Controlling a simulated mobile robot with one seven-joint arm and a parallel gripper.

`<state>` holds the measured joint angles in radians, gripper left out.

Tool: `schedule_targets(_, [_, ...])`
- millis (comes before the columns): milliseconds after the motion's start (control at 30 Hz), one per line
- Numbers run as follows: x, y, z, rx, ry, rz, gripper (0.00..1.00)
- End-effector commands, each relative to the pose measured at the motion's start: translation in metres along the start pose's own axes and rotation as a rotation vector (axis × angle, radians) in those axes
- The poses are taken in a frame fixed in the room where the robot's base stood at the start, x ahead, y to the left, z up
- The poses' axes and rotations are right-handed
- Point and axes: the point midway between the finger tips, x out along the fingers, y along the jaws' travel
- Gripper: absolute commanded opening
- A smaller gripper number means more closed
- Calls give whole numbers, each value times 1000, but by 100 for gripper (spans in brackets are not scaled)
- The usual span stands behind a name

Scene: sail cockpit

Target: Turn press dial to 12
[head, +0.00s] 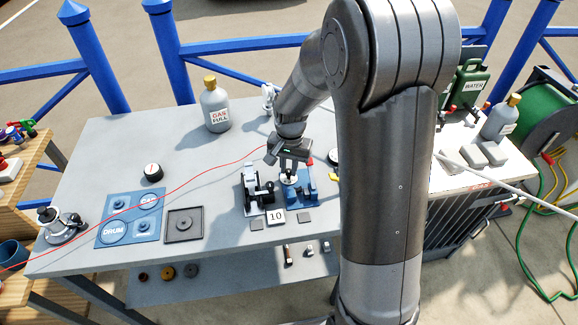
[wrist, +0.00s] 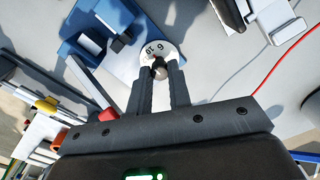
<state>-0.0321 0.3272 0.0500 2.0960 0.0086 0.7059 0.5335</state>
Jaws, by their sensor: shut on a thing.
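The press dial (wrist: 155,50) is a small white disc with dark numbers, of which a 10 and what looks like a 9 or 6 show in the wrist view. It is on the blue press (wrist: 95,30), which stands on the grey bench in the head view (head: 306,190). My gripper (wrist: 160,72) is shut on the dial's small knob, with one finger on each side. In the head view my gripper (head: 289,163) points down over the dial. A white card (head: 276,217) reading 10 is in front of the press. The dial's pointer cannot be made out.
A black and silver device (head: 258,191) stands close left of the press. A thin red line (head: 190,182) crosses the bench. A gas bottle (head: 215,110) stands behind. A dark square tray (head: 183,239) and a blue mat (head: 130,232) are left. My arm hides the bench's right part.

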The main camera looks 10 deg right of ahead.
Motion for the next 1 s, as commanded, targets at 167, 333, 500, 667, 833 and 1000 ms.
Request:
schedule_targets(167, [0,0,0,-59,-1,0,0])
schedule_targets(333, [0,0,0,-168,-4,0,0])
schedule_targets(500, [0,0,-1,-303,-7,-1,0])
schedule_targets(667, [0,-1,-1,-427,-10,-1,0])
schedule_targets(833, [0,-1,-1,-536,-13,-1,0])
schedule_targets(1000, [0,-1,-1,-613,-15,0,0])
